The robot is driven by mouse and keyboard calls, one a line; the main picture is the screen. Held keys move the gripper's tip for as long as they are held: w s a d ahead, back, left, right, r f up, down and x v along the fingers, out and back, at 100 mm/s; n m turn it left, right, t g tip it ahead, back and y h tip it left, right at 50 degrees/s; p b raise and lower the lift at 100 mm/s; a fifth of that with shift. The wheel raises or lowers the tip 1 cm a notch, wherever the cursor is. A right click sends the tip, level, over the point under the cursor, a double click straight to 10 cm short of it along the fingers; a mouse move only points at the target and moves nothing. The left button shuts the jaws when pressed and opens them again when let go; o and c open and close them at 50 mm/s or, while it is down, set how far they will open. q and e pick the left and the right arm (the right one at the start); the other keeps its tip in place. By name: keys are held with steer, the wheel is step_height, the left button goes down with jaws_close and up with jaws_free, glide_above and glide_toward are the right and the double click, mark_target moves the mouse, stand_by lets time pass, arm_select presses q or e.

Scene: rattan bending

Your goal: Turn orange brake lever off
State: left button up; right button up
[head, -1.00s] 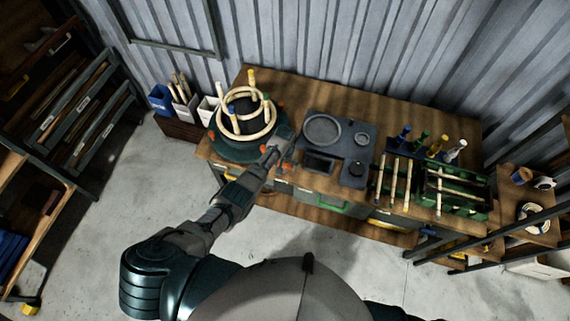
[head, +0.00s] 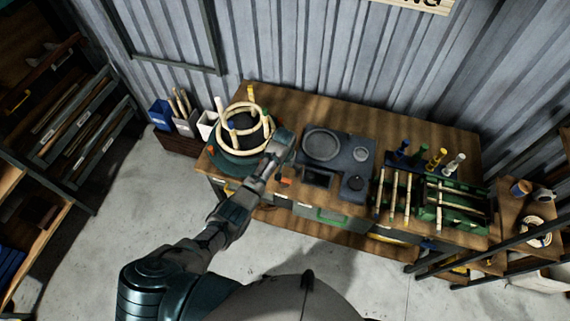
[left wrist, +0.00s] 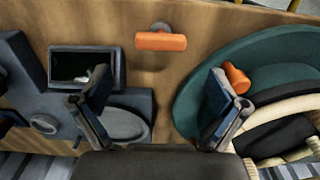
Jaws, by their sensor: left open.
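An orange lever (left wrist: 160,41) on a round grey mount stands at the wooden bench in the left wrist view. It shows small at the bench's front edge in the head view (head: 285,182). My left gripper (left wrist: 158,88) is open and empty, its two fingers spread with bare wood between them. The lever lies beyond the fingertips, apart from them. An orange knob (left wrist: 236,77) on the dark green turntable (left wrist: 205,72) sits beside the right-hand finger; I cannot tell whether they touch. In the head view my left gripper (head: 280,142) is over the bench, right of the turntable. My right gripper is not in view.
Pale rattan rings (head: 238,112) stand on the turntable among upright pegs. A dark grey tool station (head: 345,150) is right of my left gripper. Green racks with rattan sticks (head: 455,195) and several bottles (head: 437,158) are farther right. Bare bench shows behind the station.

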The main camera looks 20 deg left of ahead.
mark_target(285, 178)
arm_select(q)
step_height(285, 178, up, 5)
steer(key=shift+r, duration=0.2)
stand_by(0.5)
